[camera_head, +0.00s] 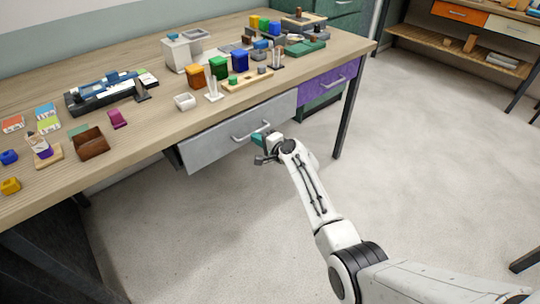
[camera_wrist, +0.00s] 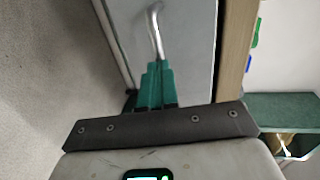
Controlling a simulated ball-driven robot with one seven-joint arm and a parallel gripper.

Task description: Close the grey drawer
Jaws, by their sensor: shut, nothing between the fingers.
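The grey drawer (camera_head: 215,140) is under the wooden table's front edge, and its front stands out from the table, so it looks partly open. Its bar handle (camera_head: 251,129) is on the front face. My gripper (camera_head: 259,139) is at the right part of the drawer front, close to the handle. In the wrist view the green fingers (camera_wrist: 158,82) are together and empty, pointing at the grey drawer front (camera_wrist: 188,40). The handle (camera_wrist: 155,30) is just beyond the fingertips. I cannot tell whether they touch it.
A purple drawer (camera_head: 328,82) sits to the right of the grey one. The table (camera_head: 150,125) carries several small items, such as blocks, cards and a brown box (camera_head: 90,142). A table leg (camera_head: 347,110) stands at the right. The floor (camera_head: 430,170) in front is clear.

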